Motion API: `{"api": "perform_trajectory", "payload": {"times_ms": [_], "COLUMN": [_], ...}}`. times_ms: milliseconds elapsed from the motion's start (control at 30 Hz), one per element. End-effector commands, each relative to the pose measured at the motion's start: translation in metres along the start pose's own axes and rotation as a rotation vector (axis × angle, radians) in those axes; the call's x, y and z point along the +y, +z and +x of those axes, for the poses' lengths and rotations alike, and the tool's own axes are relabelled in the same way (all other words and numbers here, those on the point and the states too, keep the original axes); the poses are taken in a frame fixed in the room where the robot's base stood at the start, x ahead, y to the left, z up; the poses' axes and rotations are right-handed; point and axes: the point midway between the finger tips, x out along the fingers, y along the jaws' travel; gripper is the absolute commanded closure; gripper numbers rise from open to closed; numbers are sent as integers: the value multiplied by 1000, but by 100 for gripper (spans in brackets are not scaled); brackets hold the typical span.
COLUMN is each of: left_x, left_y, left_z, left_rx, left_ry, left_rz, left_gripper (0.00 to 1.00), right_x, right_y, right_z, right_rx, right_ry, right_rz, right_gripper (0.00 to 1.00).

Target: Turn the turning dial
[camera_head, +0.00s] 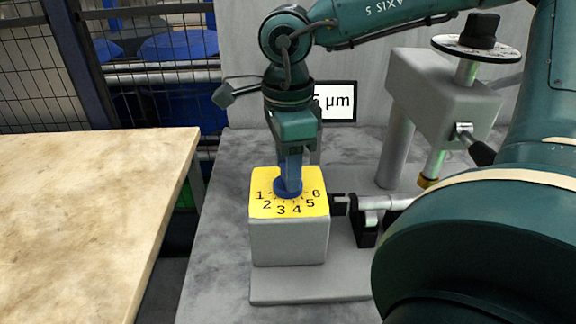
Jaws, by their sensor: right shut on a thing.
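The turning dial (288,195) is a blue knob on the yellow top (262,208) of a grey box, with the numbers 1 to 6 printed around its front side. My right gripper (290,172) points straight down over the box and is shut on the dial's upper part. The gripper hides much of the knob, and I cannot tell which number the dial points to. My left gripper is not in view.
A grey block with a black handwheel (478,42) stands at the right, with a metal shaft fixture (375,203) below. A display reading "µm" (338,102) is partly hidden behind my arm. A beige table (80,220) lies at the left, its top clear.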

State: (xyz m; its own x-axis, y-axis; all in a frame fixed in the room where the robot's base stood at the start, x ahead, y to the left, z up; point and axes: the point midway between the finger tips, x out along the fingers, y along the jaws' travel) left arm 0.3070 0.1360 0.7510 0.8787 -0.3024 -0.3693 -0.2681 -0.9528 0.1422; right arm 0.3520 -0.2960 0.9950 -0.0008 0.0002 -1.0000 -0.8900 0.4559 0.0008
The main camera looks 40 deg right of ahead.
Motion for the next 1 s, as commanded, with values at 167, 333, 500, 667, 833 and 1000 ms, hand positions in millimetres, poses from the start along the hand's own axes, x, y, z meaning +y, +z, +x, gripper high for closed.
{"api": "perform_trajectory", "payload": {"times_ms": [167, 333, 500, 667, 833, 1000], "left_x": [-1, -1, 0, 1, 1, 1], "left_y": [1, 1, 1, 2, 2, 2], "left_z": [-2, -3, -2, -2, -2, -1], "left_rx": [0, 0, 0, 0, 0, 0], "left_ry": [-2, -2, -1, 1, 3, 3], "left_rz": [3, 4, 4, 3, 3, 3], "left_gripper": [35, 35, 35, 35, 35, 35], "right_x": [0, 0, 0, 0, 0, 0], "right_y": [1, 1, 1, 1, 0, 0], "right_z": [0, 0, 0, 0, 0, 0], "right_rx": [-3, -3, -3, -3, -2, -1], "right_ry": [-1, -2, -2, -1, -1, -1], "right_rz": [-32, -37, -37, -36, -36, -35], "right_gripper": [79, 79, 79, 47, 35, 35]}}
